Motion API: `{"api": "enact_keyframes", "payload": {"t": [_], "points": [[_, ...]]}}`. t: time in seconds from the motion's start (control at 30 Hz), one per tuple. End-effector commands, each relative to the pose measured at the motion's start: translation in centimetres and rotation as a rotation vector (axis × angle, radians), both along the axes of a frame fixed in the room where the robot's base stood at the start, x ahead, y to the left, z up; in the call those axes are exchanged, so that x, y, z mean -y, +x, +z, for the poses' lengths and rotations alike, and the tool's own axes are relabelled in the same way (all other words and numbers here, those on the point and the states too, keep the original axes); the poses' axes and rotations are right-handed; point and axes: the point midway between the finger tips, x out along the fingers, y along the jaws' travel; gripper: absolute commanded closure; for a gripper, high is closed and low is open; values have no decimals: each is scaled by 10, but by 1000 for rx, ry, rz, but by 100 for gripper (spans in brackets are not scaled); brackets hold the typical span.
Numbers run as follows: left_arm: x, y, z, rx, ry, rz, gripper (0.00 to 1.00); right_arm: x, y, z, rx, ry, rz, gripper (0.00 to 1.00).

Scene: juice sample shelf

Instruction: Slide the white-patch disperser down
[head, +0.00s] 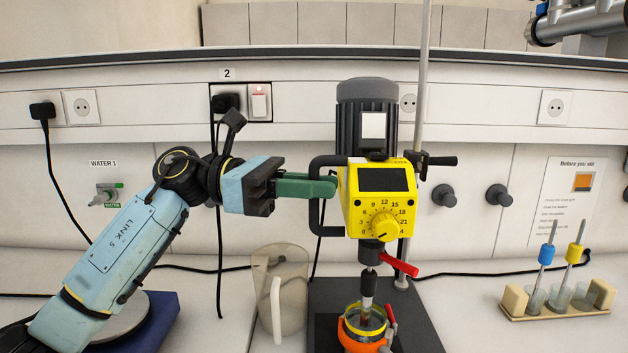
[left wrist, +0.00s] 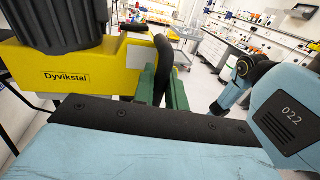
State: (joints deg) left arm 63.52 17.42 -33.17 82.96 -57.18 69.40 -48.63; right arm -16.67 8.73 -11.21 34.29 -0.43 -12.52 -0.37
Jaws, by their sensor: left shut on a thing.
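The white-patch disperser (head: 380,195) has a yellow body with a dial, a dark motor with a white patch (head: 373,126) and a black loop handle (head: 318,228) on its left. It hangs on a vertical metal rod (head: 422,80). Its shaft (head: 367,285) points down at a small vessel (head: 364,322) with a yellow ring and orange base; how deep the tip reaches is hard to tell. My left gripper (head: 325,188) is shut on the handle. The left wrist view shows the green fingers (left wrist: 163,88) on both sides of the black handle (left wrist: 162,62), beside the yellow body (left wrist: 80,68).
A clear jug (head: 292,270) stands left of the dark base plate (head: 415,325). A red lever (head: 398,264) sticks out under the disperser, and a black clamp knob (head: 442,161) is at the rod. A rack (head: 560,312) with blue and yellow tools stands at the right.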

Motion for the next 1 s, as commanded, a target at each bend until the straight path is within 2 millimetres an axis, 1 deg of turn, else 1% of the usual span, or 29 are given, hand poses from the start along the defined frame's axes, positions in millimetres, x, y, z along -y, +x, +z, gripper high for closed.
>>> {"api": "enact_keyframes", "payload": {"t": [0.03, 0.47, 0.5, 0.6, 0.87, 1.0], "points": [[0, 0, -5, 0, 7, -2, 100, 1, 2, -2, 2, -2, 1, 69], [1, 0, -10, -4, 12, -5, 100, 2, 7, -2, 11, -1, 4, 69], [1, 0, -10, -5, 12, -4, 81, 2, 7, -2, 11, -1, 4, 69], [1, 0, -8, -3, 9, -3, 69, 1, 7, -2, 11, -1, 4, 69], [0, 0, -5, -1, 3, -1, 69, -1, 6, -2, 10, 1, 4, 69], [-10, 3, -5, -2, 2, 2, 69, -2, 4, -2, 7, 4, 3, 69]]}}
